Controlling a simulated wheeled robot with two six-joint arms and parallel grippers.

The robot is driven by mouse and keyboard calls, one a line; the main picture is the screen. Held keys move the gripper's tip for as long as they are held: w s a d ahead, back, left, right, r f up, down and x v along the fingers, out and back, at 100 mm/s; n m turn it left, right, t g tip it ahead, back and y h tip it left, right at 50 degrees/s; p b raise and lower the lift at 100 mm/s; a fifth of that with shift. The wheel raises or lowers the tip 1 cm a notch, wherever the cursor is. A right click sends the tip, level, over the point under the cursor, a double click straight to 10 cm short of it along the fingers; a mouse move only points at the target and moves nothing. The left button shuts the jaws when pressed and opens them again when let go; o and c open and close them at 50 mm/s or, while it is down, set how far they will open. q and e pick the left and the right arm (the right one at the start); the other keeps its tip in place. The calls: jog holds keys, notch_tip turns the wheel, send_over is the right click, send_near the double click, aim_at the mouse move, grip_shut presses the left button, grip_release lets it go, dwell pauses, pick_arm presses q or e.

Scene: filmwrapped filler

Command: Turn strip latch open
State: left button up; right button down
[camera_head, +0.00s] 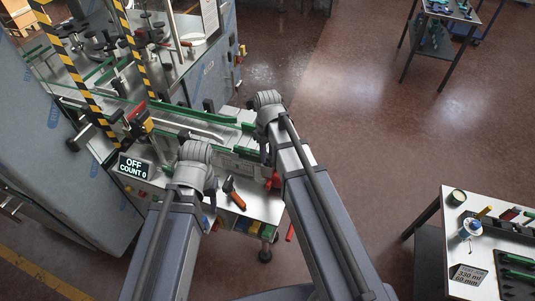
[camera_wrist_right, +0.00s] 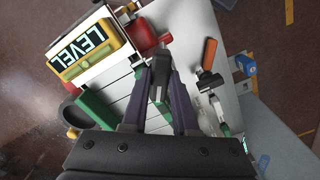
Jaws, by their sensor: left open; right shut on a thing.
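In the right wrist view, my right gripper (camera_wrist_right: 158,70) has its two purple fingers around a dark grey upright piece (camera_wrist_right: 158,88), which looks like the strip latch. The gripper is shut on it. The piece stands beside the light strip of the conveyor, near a green guide rail (camera_wrist_right: 96,108). In the head view, my right gripper (camera_head: 265,152) is at the conveyor's right end, and its fingertips are mostly hidden by the wrist. My left gripper (camera_head: 211,192) is open and lower left, over the front of the machine table, apart from the latch.
A yellow box reading LEVEL (camera_wrist_right: 88,50) and a red part (camera_wrist_right: 152,30) are close to the right gripper. An orange-handled tool (camera_head: 234,192) lies on the machine table. A display (camera_head: 134,166) reads OFF, COUNT 0. A side table (camera_head: 480,276) stands at right; the floor between is clear.

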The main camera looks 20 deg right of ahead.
aim_at(268, 155)
jog(key=n, duration=0.6)
jog(key=shift+n, duration=0.4)
dwell(0.4)
jog(key=c, duration=0.7)
grip_release()
jog(key=shift+r, duration=0.1)
notch_tip(268, 155, up, 8)
jog(key=p, duration=0.8)
jog(key=shift+f, duration=0.2)
